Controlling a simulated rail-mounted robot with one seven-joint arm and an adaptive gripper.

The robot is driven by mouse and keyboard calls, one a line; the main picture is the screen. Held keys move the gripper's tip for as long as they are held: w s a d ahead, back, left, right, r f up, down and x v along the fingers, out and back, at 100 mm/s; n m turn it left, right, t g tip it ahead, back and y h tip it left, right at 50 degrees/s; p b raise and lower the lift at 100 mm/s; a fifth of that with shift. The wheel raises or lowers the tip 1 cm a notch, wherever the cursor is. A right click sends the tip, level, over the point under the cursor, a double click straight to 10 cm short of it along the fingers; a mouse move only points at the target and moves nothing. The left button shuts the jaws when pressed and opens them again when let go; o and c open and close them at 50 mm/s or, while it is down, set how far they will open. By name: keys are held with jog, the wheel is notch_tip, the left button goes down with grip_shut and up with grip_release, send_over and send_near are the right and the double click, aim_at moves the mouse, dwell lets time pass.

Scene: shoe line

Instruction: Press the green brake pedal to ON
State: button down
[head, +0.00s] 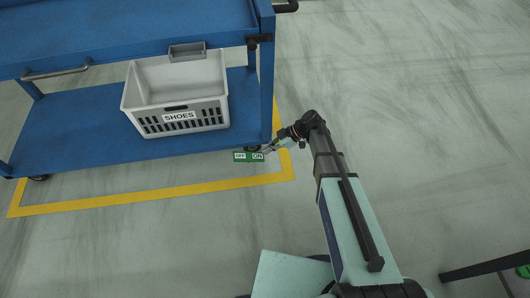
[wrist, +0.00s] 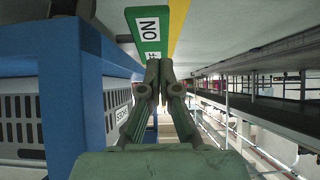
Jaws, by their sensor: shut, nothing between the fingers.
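The green brake pedal (head: 249,157) is at the foot of the blue cart's right front corner, low over the floor. It bears a white OFF label on its left and a white ON label on its right. My gripper (head: 266,149) reaches in from the right, at the ON end. In the wrist view the pedal (wrist: 150,46) shows beyond my fingertips (wrist: 159,64), with ON readable and the other label mostly hidden behind them. The fingers are together and empty. I cannot tell whether they touch the pedal, or whether it is pressed.
The blue cart (head: 80,155) has a top deck and a lower shelf. A grey SHOES crate (head: 178,92) stands on the shelf. The cart's right post (head: 267,90) is close to my gripper. Yellow tape (head: 150,196) borders the cart.

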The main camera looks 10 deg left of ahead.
jog(key=d+f+p+v, duration=0.1)
jog(key=p+v, duration=0.1)
jog(key=v, duration=0.6)
jog(key=shift+w+d+p, duration=0.3)
jog(key=shift+d, duration=0.05)
